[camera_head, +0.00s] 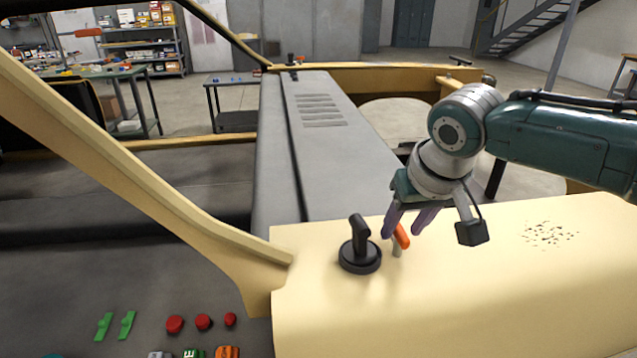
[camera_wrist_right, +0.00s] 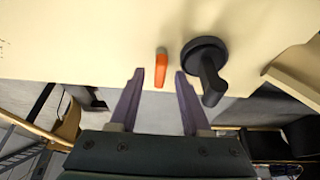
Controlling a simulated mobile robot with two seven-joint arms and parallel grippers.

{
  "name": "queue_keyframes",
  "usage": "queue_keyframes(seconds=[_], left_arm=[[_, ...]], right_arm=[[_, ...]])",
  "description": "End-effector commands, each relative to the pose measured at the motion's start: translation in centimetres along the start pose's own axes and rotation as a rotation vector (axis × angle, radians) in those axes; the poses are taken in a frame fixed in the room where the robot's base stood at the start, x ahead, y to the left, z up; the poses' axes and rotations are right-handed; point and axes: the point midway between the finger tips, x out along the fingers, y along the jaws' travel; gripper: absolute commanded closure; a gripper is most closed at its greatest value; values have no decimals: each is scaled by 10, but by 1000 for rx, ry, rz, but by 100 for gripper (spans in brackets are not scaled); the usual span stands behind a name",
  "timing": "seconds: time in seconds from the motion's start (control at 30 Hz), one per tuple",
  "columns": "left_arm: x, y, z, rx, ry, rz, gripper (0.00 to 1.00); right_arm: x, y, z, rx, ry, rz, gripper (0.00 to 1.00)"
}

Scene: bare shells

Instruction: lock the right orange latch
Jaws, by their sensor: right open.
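The right orange latch (camera_head: 401,236) is a short orange handle on a pale post, standing on the cream panel (camera_head: 480,300). It tilts in the head view. My right gripper (camera_head: 403,230) is open just above and behind it, with its purple fingers pointing down at the panel. In the right wrist view the latch (camera_wrist_right: 161,67) lies between the lines of the two open fingertips (camera_wrist_right: 160,74), with a gap on each side. I cannot tell whether a finger touches it. Another orange handle (camera_head: 88,32) shows at the far upper left. My left gripper is not in view.
A black knob with an upright handle (camera_head: 360,256) stands close to the left of the latch; it also shows in the right wrist view (camera_wrist_right: 205,62). A yellow frame bar (camera_head: 150,195) slants at left. Red buttons (camera_head: 203,322) and green switches (camera_head: 127,324) sit lower left.

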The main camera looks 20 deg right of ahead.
Motion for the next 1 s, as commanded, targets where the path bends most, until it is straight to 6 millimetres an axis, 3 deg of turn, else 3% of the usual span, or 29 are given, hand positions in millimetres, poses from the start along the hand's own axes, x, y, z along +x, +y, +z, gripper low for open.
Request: queue_keyframes(seconds=[0.27,0.7,1.0], left_arm=[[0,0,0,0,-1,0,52],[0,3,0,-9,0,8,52],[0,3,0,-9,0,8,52]], right_arm=[[1,0,0,0,0,0,52],[1,0,0,1,0,0,100],[1,0,0,1,0,0,100]])
